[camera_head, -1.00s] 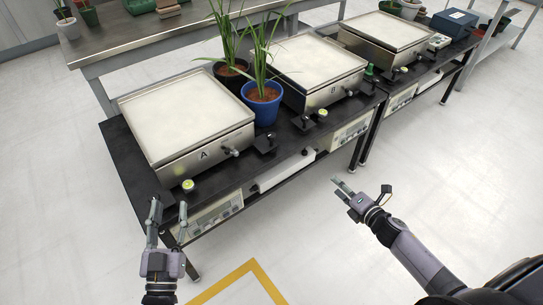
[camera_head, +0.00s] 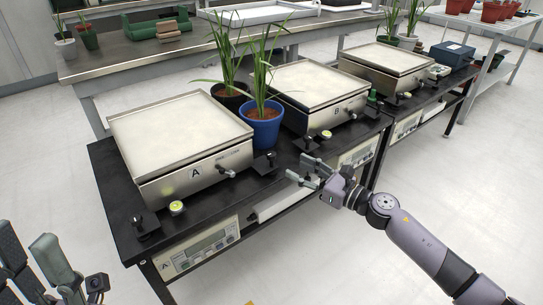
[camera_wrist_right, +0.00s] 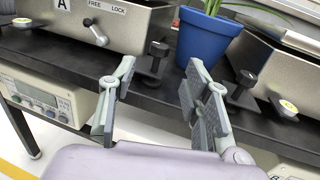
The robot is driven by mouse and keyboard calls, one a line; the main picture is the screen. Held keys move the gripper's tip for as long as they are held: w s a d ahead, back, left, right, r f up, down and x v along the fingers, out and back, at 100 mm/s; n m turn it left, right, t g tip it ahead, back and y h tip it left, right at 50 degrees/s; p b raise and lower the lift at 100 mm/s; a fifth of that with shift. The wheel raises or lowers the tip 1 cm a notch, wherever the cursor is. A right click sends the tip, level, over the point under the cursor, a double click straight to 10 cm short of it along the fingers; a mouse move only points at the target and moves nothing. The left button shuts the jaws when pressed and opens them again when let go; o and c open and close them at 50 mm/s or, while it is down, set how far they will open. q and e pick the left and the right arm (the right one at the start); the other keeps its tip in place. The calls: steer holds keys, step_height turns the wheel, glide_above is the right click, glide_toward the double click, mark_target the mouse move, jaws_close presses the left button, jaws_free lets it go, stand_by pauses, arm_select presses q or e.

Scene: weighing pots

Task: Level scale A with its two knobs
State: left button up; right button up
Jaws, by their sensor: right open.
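Scale A (camera_head: 195,174) is a steel box with a pale top on the black bench, with a lock lever (camera_head: 228,172) on its front. One black knob (camera_head: 143,222) stands at its front left corner, the other (camera_head: 268,160) at its front right; the right one also shows in the wrist view (camera_wrist_right: 158,52). A round yellow-green level (camera_head: 177,207) sits near the left knob. My right gripper (camera_head: 312,172) is open and empty, in front of the bench, right of the right knob. My left gripper (camera_head: 32,268) is partly cut off at lower left, its fingers apart.
A blue pot (camera_head: 261,130) with a plant stands between scale A and scale B (camera_head: 335,115), close behind the right knob. Scale B's own knob (camera_head: 308,144) is near my right gripper. A display unit (camera_head: 208,244) sits below the bench top. Open floor lies in front.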

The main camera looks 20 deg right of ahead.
mark_target(272, 154)
steer(key=x, duration=1)
steer(key=shift+w+a+b, duration=0.15)
steer(key=shift+b, duration=0.2)
steer(key=shift+c, duration=0.5)
jaws_close()
